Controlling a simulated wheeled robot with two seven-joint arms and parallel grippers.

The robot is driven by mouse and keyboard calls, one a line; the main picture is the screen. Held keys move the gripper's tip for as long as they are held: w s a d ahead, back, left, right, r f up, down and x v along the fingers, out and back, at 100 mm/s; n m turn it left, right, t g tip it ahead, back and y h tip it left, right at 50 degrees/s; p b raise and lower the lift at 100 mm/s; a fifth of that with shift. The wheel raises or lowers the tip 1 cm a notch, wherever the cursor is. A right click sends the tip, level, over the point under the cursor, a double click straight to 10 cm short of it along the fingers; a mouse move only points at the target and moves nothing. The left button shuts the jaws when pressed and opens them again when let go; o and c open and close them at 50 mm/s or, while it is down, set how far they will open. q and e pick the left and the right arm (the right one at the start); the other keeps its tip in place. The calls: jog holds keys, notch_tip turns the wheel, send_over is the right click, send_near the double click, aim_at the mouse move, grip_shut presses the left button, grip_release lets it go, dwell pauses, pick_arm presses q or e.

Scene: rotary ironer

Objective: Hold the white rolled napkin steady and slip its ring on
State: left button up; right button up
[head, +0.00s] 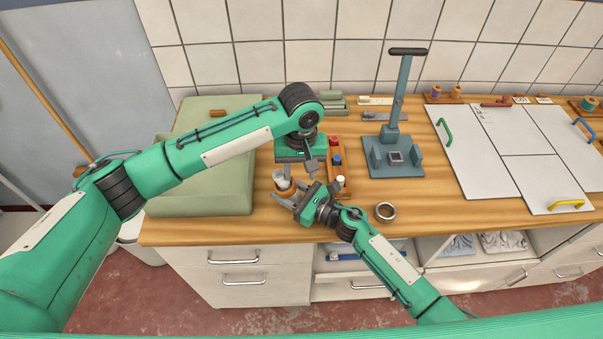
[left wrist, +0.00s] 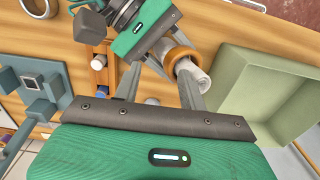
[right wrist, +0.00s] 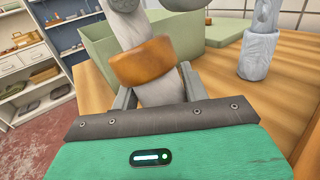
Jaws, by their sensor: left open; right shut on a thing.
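The white rolled napkin (head: 280,177) stands slightly tilted above the worktop, near its front edge. It also shows in the left wrist view (left wrist: 196,77) and right wrist view (right wrist: 160,93). The orange-brown ring (right wrist: 145,63) is around the napkin, which shows above and below it. My right gripper (head: 285,195) is shut on the napkin, apparently just below the ring; the contact is partly hidden. My left gripper (head: 297,172) is open over the napkin's upper end, its fingers apart in the left wrist view (left wrist: 158,78).
Another grey-white roll (right wrist: 259,55) stands upright nearby. A wooden tray (head: 336,160) with small bottles lies just right of my left gripper. A metal ring (head: 386,211) lies right of my right gripper. A blue-grey press stand (head: 392,160) is farther right, a green basin (head: 200,200) left.

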jog(key=shift+s+d, duration=0.1)
jog(key=shift+d, duration=0.1)
jog(key=shift+c, duration=0.2)
pick_arm(q)
notch_tip(320, 180, up, 8)
jog(key=shift+d+r, duration=0.2)
jog(key=shift+d, duration=0.05)
pick_arm(e)
jog(key=shift+a+r, duration=0.1)
dwell(0.5)
jog(key=o, duration=0.8)
jog(key=v, duration=1.2)
pick_arm(q)
jog(key=shift+d, duration=0.1)
